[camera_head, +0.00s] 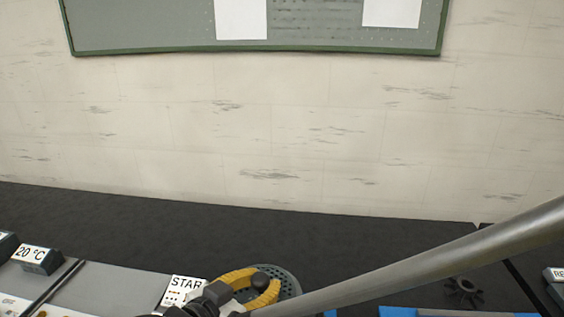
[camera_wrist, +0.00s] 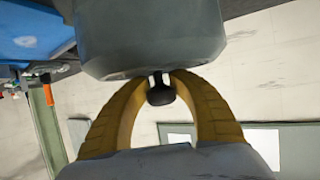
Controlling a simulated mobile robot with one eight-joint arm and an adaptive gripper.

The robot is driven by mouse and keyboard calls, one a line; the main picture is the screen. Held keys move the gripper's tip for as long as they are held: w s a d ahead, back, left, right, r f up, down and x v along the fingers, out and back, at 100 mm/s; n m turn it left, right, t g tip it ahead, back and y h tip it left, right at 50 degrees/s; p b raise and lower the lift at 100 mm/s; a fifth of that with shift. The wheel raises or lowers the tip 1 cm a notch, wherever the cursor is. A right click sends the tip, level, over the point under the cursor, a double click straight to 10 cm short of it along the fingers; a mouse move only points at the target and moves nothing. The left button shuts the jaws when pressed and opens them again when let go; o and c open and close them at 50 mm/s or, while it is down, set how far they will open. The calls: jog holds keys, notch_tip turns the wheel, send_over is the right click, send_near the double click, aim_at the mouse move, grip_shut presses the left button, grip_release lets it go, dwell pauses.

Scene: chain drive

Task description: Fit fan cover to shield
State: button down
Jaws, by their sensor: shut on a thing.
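The fan cover (camera_head: 289,284) is a dark grey round disc with small holes, low in the head view. My gripper (camera_head: 262,283), with curved yellow fingers, is shut on a small black knob in front of the disc, and this looks like the cover's knob. In the wrist view my gripper (camera_wrist: 159,84) closes its fingertips around the same black knob. A smooth grey rounded body (camera_wrist: 150,40) fills the top of the wrist view, and I cannot tell which part it is. I cannot make out the shield in either view.
A black fan wheel (camera_head: 464,292) lies on the dark bench (camera_head: 150,220) at the right. A blue surface (camera_head: 440,312) shows at the bottom edge. A START sign (camera_head: 185,290) and a 20 °C block (camera_head: 38,258) stand at the left. The bench behind is clear up to the wall.

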jog(key=shift+f+b, duration=0.8)
jog(key=shift+f, duration=0.15)
jog(key=c, duration=1)
grip_release()
jog(key=v, duration=1.2)
jog(key=shift+s+a, duration=0.1)
